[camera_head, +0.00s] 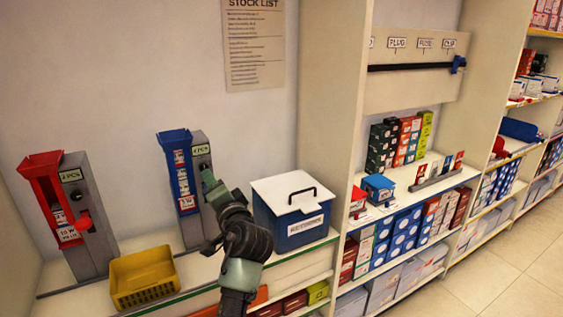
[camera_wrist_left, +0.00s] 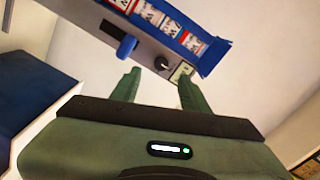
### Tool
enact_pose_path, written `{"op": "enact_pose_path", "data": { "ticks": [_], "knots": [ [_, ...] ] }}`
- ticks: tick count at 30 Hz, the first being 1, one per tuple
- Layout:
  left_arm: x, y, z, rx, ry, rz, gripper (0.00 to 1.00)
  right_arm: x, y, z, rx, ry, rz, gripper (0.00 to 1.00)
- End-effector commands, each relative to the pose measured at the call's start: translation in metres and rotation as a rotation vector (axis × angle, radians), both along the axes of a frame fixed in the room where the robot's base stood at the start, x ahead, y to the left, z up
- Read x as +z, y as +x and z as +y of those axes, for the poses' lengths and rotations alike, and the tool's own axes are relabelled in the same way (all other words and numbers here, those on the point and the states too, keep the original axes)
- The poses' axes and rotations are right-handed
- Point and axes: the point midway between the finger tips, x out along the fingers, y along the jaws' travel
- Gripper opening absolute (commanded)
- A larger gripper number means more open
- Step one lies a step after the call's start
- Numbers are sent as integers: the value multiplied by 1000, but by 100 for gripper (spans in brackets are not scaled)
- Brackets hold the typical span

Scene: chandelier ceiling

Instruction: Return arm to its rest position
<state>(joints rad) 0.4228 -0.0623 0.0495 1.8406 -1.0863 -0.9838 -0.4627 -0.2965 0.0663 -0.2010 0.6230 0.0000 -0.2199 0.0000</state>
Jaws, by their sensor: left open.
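My left gripper (camera_head: 207,178) is in front of the blue dispenser (camera_head: 178,170), at its right side, by the grey panel. In the left wrist view the same gripper (camera_wrist_left: 157,75) has its two green fingers apart with nothing between them. Beyond the fingertips there is the blue dispenser (camera_wrist_left: 213,58), with its row of white, red and blue boxes, a dark knob (camera_wrist_left: 162,63) and a blue lever (camera_wrist_left: 126,46). In the head view my arm hides the lower right part of the dispenser. My right gripper is not in view.
A red dispenser (camera_head: 47,180) stands left on the shelf, with a yellow basket (camera_head: 145,275) in front. A blue box with a white lid (camera_head: 292,207) stands just right of my arm. A shelf divider (camera_head: 335,110) and stocked shelves (camera_head: 420,185) lie further right.

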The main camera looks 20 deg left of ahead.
Motion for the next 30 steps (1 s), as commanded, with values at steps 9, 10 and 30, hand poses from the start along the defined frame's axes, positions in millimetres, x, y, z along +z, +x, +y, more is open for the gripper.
{"op": "enact_pose_path", "data": {
  "ticks": [9, 10, 30],
  "knots": [
    [-70, -29, -10, -42, -168, 50, 45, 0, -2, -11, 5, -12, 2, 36],
    [-88, -39, -13, -52, -216, 65, 45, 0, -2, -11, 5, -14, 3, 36],
    [-304, -295, -159, -111, -1102, 557, 45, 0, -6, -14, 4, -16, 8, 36]
  ]
}}
